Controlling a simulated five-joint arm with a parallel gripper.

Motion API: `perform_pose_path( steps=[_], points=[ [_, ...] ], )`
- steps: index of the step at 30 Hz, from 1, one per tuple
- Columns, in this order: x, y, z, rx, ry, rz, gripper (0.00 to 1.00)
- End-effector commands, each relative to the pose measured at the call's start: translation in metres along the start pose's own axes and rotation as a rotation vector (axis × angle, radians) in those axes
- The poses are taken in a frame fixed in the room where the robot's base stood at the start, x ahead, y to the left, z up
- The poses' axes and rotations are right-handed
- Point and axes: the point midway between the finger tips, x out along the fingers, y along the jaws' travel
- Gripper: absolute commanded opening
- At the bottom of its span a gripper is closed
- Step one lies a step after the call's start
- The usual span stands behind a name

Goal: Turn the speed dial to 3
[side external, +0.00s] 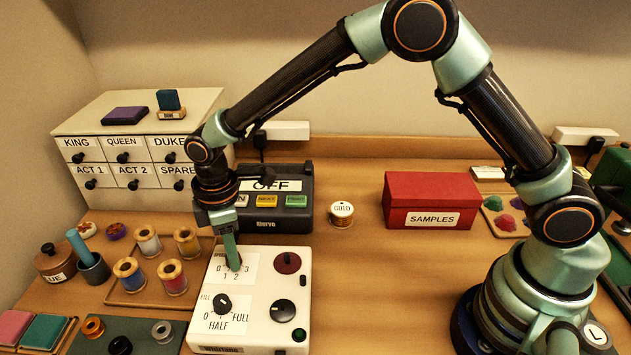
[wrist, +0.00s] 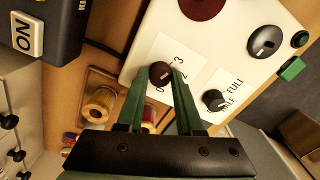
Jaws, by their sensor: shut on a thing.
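The white control box (side external: 262,296) stands on the table below my arm. Its speed dial (wrist: 160,74) is a small dark knob on a white label with the numbers 0, 1, 2 and 3. My gripper (side external: 233,266) points down at the box and is shut on the speed dial. In the wrist view, my gripper (wrist: 164,78) has its two green fingers on either side of the knob. The fingers hide most of the dial in the side view. I cannot tell which number the dial's pointer faces.
A fill dial (side external: 222,303) sits just in front on the same box. A maroon knob (side external: 287,263) and a black knob (side external: 283,310) are to its right. Thread spools (side external: 172,277) stand left of the box. A device with buttons (side external: 278,217) stands behind it. Table right of the box is clear.

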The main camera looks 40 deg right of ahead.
Motion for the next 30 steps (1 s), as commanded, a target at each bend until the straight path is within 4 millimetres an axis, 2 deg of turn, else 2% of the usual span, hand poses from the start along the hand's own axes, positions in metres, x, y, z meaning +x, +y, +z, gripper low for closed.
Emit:
perform_pose_path(
  steps=[6, 7, 9, 18, 22, 26, 30],
  points=[
    [-0.001, 0.0, 0.0, 0.0, -0.002, -0.001, 0.0],
    [-0.001, 0.0, 0.0, 0.0, -0.002, -0.001, 0.39],
    [-0.001, 0.0, 0.0, 0.0, -0.002, -0.001, 0.65],
    [-0.001, 0.0, 0.0, 0.001, 0.0, 0.0, 0.65],
    [-0.007, 0.0, 0.0, 0.001, 0.0, 0.0, 0.65],
    [-0.027, 0.0, -0.001, 0.001, 0.003, 0.002, 0.65],
    [-0.056, 0.001, -0.001, 0.001, 0.005, 0.004, 0.65]
  ],
)
